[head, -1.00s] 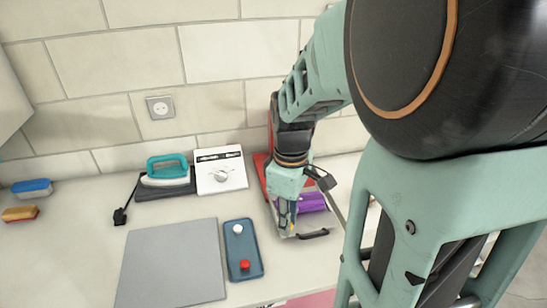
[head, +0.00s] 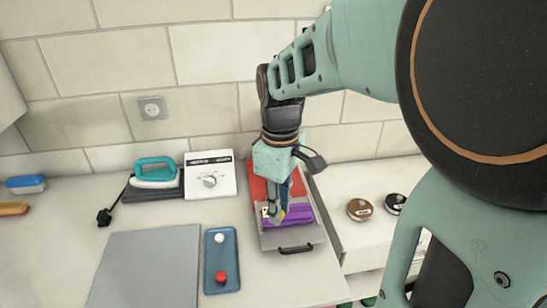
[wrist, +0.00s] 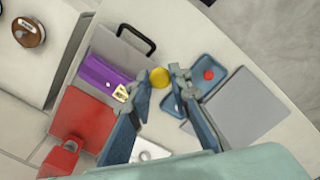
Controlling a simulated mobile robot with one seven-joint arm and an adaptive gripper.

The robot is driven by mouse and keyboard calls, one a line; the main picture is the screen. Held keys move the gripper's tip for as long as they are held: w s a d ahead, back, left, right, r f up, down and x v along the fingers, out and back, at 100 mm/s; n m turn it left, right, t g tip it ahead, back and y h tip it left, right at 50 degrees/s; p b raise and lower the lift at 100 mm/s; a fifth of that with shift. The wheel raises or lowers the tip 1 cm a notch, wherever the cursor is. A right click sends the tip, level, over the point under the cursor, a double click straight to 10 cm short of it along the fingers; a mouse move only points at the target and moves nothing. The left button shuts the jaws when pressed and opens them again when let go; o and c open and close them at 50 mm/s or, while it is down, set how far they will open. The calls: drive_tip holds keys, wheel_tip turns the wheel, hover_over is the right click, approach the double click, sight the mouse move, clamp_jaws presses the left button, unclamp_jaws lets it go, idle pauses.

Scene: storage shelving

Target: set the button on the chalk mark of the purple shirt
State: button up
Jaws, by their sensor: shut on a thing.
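A folded purple shirt (head: 298,217) lies on a grey tray (head: 302,237) with a black handle. It also shows in the wrist view (wrist: 100,74), with a small pale spot on it, and a small yellow-and-white tag at its edge. My gripper (head: 279,216) points down over the left part of the shirt. In the wrist view my gripper (wrist: 160,80) is shut on a round yellow button (wrist: 159,78), held at its fingertips. The button (head: 283,214) is tiny in the head view. I cannot tell whether it touches the shirt.
A red block-ended plate (wrist: 80,120) adjoins the tray. A blue tray (head: 212,284) holds a white and a red button, beside a grey mat (head: 145,270). A teal iron (head: 156,171) and white dial box (head: 210,180) stand behind. Two round tins (head: 360,209) are right.

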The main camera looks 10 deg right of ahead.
drive_tip(key=shift+w+d+r, duration=0.1)
drive_tip(key=shift+r, duration=0.05)
drive_tip(key=shift+w+d, duration=0.25)
drive_tip(key=shift+w, duration=0.2)
drive_tip(key=w+d+f+p, duration=0.1)
drive_tip(key=w+f, duration=0.1)
drive_tip(key=w, duration=0.1)
drive_tip(key=w+d+f, duration=0.1)
drive_tip(key=w+f, duration=0.2)
drive_tip(key=w, duration=0.1)
drive_tip(key=w+d+f+p, duration=0.1)
drive_tip(key=w+d+f, duration=0.1)
drive_tip(key=w+f, duration=0.1)
drive_tip(key=shift+w+d+f+p, duration=0.1)
drive_tip(key=shift+w+f+p, duration=0.2)
drive_tip(key=shift+w, duration=0.25)
drive_tip(key=shift+w+d+f, duration=0.1)
drive_tip(key=shift+w+f, duration=0.15)
drive_tip(key=shift+f, duration=0.2)
drive_tip(key=shift+w+d+f, duration=0.1)
drive_tip(key=shift+w+f, duration=0.15)
drive_tip(key=shift+f, duration=1.5)
